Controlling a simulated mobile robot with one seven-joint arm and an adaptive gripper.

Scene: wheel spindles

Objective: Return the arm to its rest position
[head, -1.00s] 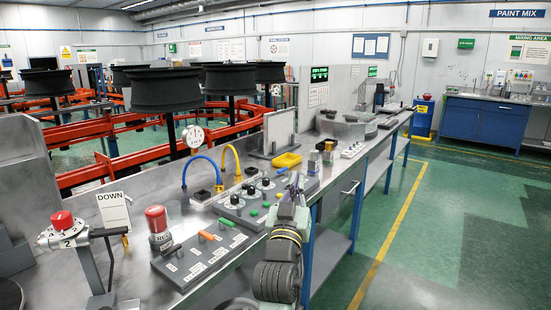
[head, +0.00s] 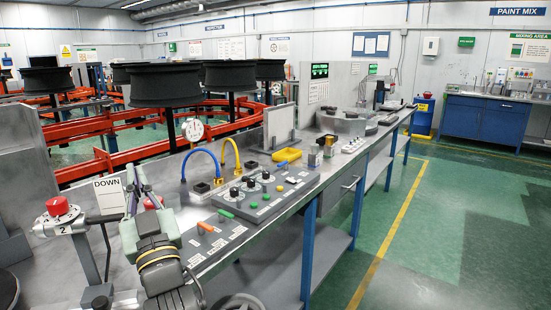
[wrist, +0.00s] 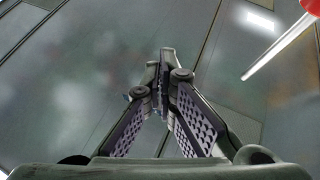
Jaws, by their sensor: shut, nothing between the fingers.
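My gripper (head: 134,178) shows in the head view at the lower left, over the front-left part of the workbench, with my wrist below it. In the wrist view the fingers of my gripper (wrist: 164,62) meet at their tips, with nothing between them. The gripper is shut and empty.
A red-capped round control (head: 58,207) stands left of my gripper. A control panel (head: 265,190) with knobs and buttons is to the right on the metal bench. Black wheels (head: 163,87) stand on spindles behind. The green floor (head: 440,220) at right is clear.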

